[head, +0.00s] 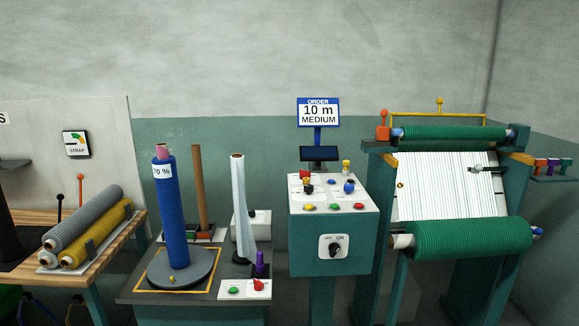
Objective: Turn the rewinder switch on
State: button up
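The rewinder switch is a black rotary knob (335,248) on a white plate on the front of the teal control box (305,262), right of centre in the head view. "ON" is printed at the plate's upper right, with a less legible word at its upper left. The picture is too small to tell surely which way the knob points. The rewinder (445,185) stands to the right of the box, with green netting rolls at top and bottom and a striped white panel between them. My gripper is not in view.
On the box's sloped top are several coloured buttons and knobs (335,207). An order sign (318,112) reads "10 m MEDIUM". To the left, a wrapping stand holds a blue roll (173,215) and a small panel with green and red controls (245,289). A wooden bench (110,250) is farther left.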

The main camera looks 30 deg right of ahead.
aim_at(303, 172)
jog(key=u, duration=0.2)
jog(key=i, duration=0.95)
jog(key=z, duration=0.05)
